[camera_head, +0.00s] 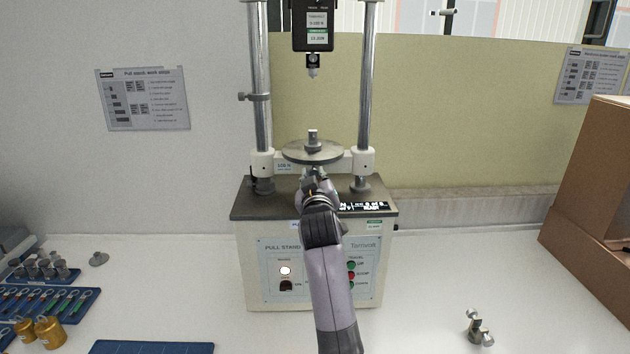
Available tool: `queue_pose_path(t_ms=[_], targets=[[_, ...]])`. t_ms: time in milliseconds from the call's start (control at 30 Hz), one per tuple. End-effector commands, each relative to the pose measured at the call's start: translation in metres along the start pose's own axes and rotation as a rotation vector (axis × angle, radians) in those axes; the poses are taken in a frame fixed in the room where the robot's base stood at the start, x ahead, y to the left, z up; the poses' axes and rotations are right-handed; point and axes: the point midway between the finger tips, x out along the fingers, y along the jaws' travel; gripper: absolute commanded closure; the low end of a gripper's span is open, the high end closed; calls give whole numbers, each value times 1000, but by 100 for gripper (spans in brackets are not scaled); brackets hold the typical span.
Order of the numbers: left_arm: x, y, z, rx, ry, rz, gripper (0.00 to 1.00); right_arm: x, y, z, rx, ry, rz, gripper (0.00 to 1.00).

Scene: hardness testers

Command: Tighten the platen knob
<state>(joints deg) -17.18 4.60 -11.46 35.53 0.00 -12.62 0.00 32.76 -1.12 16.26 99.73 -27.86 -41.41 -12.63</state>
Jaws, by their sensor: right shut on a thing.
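The pull stand (262,214) stands on the white bench in the middle, with two upright columns. Its round grey platen (296,151) is level and bears a small metal post (313,139) at its centre. My right gripper (314,176) is just below the platen's front edge and shut at the platen knob. The knob itself is hidden behind the gripper and arm. My left gripper is not in view.
A force gauge (313,28) hangs above the platen, with a gap between them. A metal fitting (479,328) lies at the front right. A brown box (595,190) stands at the right edge. Trays of small parts (50,303) lie at the left. A blue mat (150,347) is in front.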

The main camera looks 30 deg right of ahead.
Motion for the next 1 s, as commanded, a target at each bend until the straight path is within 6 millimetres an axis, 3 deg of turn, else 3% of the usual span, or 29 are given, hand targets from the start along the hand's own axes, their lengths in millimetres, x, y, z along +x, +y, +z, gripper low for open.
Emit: queue_pose_path(t_ms=[300,800,833,1000], targets=[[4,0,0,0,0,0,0,0,-2,4,104,-8,-4,100],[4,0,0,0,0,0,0,0,-3,4,120,-10,-4,100],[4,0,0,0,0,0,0,0,-3,4,120,-10,-4,79],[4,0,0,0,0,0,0,0,-2,3,119,-7,-3,68]])
